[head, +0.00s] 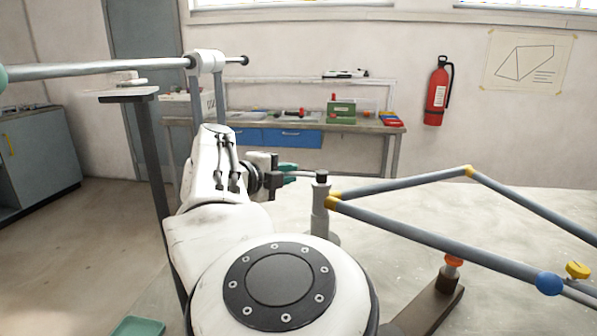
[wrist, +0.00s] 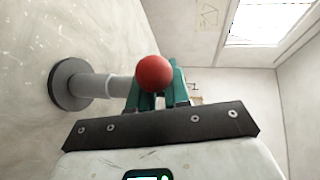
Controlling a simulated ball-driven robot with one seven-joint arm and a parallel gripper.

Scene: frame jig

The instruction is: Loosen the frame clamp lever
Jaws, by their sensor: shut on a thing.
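The frame (head: 430,238) is made of blue-grey tubes with yellow corner joints and lies over the pale table at the right. A grey upright clamp post (head: 320,205) with a black top stands at its near-left corner. A thin pale lever (head: 303,173) runs left from the post top into my gripper (head: 287,171). The teal fingers are shut on the lever.
A brown block with an orange knob (head: 453,261), a blue ball (head: 549,283) and a yellow knob (head: 577,270) are at the right front. A workbench (head: 375,127) with tools stands at the back wall. A teal tray (head: 138,327) is at the bottom left.

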